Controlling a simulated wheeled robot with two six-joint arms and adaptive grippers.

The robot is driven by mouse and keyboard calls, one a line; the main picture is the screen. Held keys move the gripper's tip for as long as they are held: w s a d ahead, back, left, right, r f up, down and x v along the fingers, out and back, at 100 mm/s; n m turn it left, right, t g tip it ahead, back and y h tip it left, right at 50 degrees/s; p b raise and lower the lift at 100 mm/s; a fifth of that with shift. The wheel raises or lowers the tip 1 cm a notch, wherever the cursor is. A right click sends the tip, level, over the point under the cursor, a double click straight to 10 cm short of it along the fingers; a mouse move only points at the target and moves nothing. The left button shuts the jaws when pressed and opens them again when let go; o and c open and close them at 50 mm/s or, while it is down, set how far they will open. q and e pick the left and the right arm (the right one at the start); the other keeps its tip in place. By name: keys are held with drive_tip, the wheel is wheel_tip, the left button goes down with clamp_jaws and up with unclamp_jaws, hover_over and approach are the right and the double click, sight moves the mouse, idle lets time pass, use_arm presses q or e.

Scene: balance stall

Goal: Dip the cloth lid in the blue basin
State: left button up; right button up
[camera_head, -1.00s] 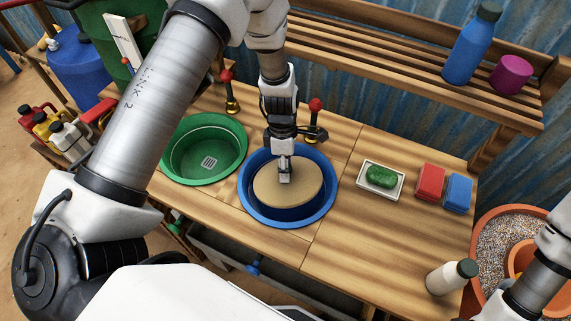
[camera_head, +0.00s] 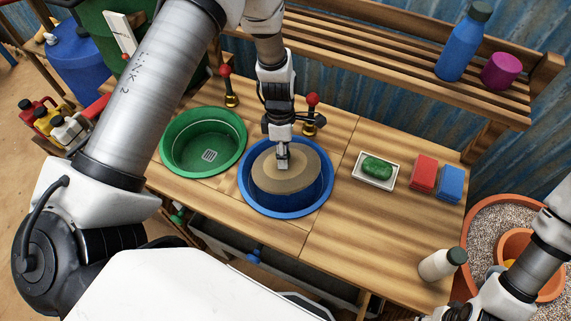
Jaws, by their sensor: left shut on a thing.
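The cloth lid (camera_head: 293,178) is a round tan disc, darker brown around its edge and lighter in the middle. It sits inside the blue basin (camera_head: 247,200), which is set in the wooden counter. My left gripper (camera_head: 282,163) points down from above and is shut on the middle of the lid. The lid covers much of the basin, so the basin's bottom and any water are mostly hidden. My right arm shows at the lower right edge; its fingertips are not in view.
A green basin (camera_head: 237,137) sits left of the blue one. Red-knobbed taps (camera_head: 311,115) stand behind the basins. The counter's front middle is clear.

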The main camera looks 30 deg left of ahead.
use_arm(q)
drive_tip(key=shift+r+p, duration=2.2)
drive_tip(key=shift+r, duration=0.4)
wheel_tip(320, 180, up, 4)
drive_tip(key=p, duration=0.4)
drive_tip(key=shift+r, duration=0.15)
drive_tip(key=shift+w+f, duration=0.1)
drive_tip(key=shift+f, duration=0.1)
